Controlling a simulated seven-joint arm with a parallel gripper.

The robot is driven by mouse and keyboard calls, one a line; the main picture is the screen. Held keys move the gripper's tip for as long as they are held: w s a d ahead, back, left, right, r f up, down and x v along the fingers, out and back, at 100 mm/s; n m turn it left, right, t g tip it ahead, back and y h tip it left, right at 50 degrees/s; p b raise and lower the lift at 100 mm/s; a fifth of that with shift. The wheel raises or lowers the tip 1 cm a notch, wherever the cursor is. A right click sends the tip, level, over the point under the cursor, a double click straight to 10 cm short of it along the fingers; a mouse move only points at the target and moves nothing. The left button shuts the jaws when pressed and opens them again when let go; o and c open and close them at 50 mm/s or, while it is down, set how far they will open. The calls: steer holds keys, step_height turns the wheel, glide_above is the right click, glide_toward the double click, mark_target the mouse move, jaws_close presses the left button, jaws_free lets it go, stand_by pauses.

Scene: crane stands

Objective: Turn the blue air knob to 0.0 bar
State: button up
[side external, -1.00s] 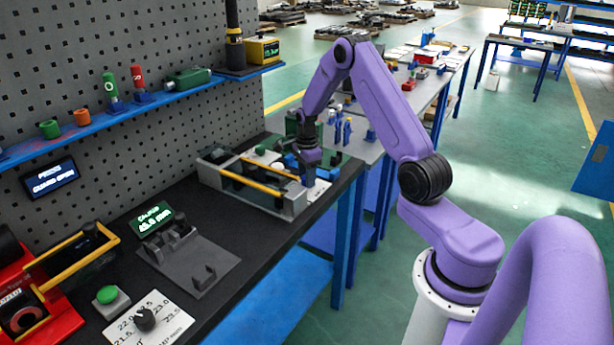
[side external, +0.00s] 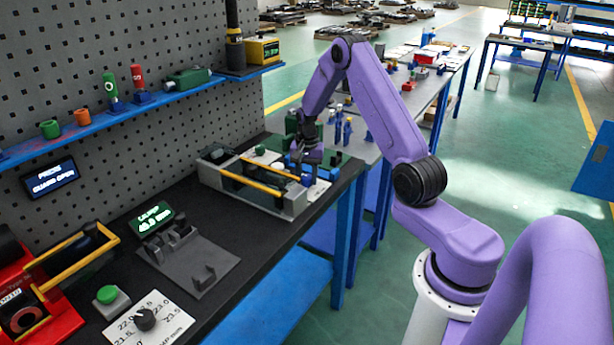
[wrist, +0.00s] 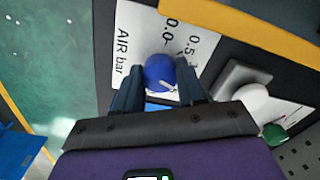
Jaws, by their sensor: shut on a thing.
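The blue air knob (wrist: 159,73) sits on a white dial plate (wrist: 132,40) marked "AIR bar" with 0.0 and 0.5 in the wrist view. A pale pointer line on the knob shows at its lower right; I cannot tell for certain which mark it points to. My gripper (wrist: 160,88) is shut on the knob, one finger on each side.
A yellow bar (side external: 250,173) crosses the grey fixture (side external: 292,203) beside my gripper. A white round button (wrist: 252,98) and a green one (wrist: 275,132) stand to the right in the wrist view. The black bench (side external: 205,215) is open left of the fixture.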

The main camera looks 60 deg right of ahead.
steer(key=n, duration=0.5)
steer(key=shift+n, duration=0.3)
steer(key=n, duration=1)
steer(key=shift+n, duration=0.4)
steer(key=n, duration=0.5)
steer(key=shift+n, duration=0.3)
steer(key=o, duration=1.1)
steer(key=shift+c, duration=0.2)
